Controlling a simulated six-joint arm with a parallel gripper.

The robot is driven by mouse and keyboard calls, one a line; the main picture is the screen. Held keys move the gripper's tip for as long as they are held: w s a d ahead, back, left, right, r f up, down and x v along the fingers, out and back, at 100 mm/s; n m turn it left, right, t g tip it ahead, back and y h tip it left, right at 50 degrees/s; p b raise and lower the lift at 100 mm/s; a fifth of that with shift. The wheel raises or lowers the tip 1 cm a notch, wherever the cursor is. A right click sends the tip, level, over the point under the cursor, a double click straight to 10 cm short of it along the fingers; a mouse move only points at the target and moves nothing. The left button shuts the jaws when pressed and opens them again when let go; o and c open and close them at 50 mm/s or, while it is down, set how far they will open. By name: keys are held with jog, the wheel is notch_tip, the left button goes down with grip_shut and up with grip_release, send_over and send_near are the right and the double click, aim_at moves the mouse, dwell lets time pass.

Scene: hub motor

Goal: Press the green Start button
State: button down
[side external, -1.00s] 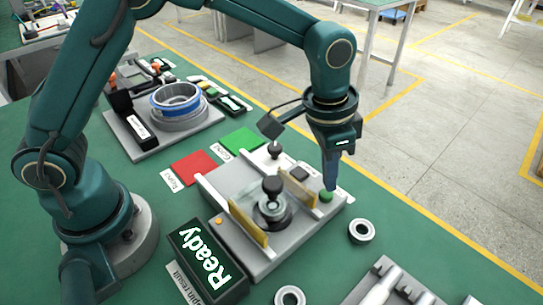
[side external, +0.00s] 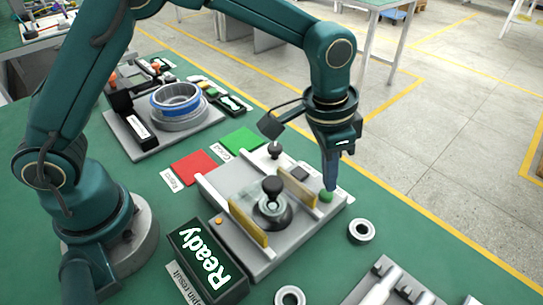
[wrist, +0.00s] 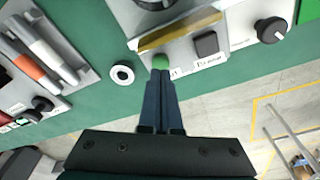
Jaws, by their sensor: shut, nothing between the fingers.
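The green Start button (side external: 326,197) is a small round cap on the right corner of a grey test fixture (side external: 290,247). It also shows in the wrist view (wrist: 160,62), right at the fingertips. My gripper (side external: 330,188) is shut and empty and points down at the button. Its tips (wrist: 161,78) are at or just above the button; I cannot tell whether they touch it. Part of the button is hidden behind the fingers.
The fixture carries a black knob (side external: 273,187), yellow-faced plates and a dark square button (wrist: 206,43). A display reading "Ready" (side external: 207,258) stands at its front left. A ring bearing (side external: 361,231) lies to the right. A red pad (side external: 194,167) and green pad (side external: 241,141) lie behind.

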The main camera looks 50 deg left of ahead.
aim_at(326, 193)
jog(key=shift+f, duration=0.1)
dwell(0.3)
jog(key=shift+f, duration=0.9)
jog(key=shift+r, duration=0.1)
notch_tip(326, 193, up, 14)
dwell(0.9)
